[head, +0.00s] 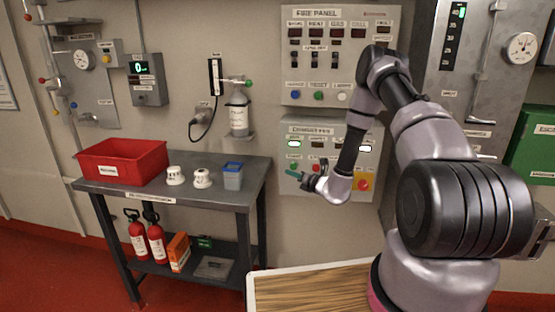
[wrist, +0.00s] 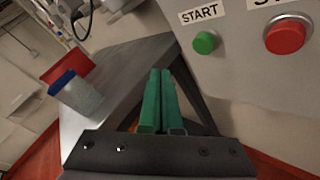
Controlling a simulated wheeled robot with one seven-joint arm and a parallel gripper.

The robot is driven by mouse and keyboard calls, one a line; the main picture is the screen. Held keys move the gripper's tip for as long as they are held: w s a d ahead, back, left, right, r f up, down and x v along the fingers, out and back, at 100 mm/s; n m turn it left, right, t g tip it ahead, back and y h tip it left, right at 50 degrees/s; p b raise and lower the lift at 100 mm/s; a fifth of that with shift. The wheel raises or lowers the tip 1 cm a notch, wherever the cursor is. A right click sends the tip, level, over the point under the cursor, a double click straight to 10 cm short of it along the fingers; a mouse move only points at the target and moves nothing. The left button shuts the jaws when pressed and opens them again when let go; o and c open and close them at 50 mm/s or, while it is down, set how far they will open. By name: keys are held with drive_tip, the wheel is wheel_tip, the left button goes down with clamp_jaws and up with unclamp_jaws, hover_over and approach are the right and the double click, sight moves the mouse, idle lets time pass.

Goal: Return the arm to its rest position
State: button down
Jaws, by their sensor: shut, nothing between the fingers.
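My arm is bent and reaches out in front of the wall panels in the head view. My gripper (head: 299,181) hangs in front of the lower left of the charger panel (head: 322,128), pointing left. In the wrist view my gripper (wrist: 161,74) shows two green fingers side by side, shut, with nothing between them. A green START button (wrist: 205,42) and a red button (wrist: 288,36) are on the panel at the upper right, apart from the fingertips.
A dark table (head: 253,170) stands left of my gripper, with a red bin (head: 108,162), two white pieces and a blue-topped container (head: 232,176). A fire panel (head: 335,80) is above. A wood-topped surface (head: 310,290) lies below my arm. The air between gripper and table is clear.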

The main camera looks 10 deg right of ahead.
drive_tip(key=s+a+r+n+g+y, duration=0.25)
drive_tip(key=a+r+n, duration=0.2)
drive_tip(key=r, duration=0.45)
drive_tip(key=s+a+r+n+g+y, duration=0.25)
drive_tip(key=r+n+y, duration=0.2)
drive_tip(key=r, duration=0.45)
drive_tip(key=s+a+r+n+g+h, duration=0.1)
drive_tip(key=s+a+r+n+g, duration=0.2)
drive_tip(key=s+r+n+g, duration=0.55)
drive_tip(key=s+d+r+n+t+h, duration=0.3)
drive_tip(key=s+d+r+n+h, duration=0.3)
drive_tip(key=s, duration=0.6)
drive_tip(key=s+d+r+n+t+h, duration=0.3)
drive_tip(key=s+d+r+n+h, duration=0.3)
drive_tip(key=s, duration=0.6)
drive_tip(key=d+r+n, duration=0.2)
drive_tip(key=d+n, duration=0.1)
drive_tip(key=d, duration=0.1)
drive_tip(key=shift+s+r, duration=0.15)
drive_tip(key=shift+s, duration=0.05)
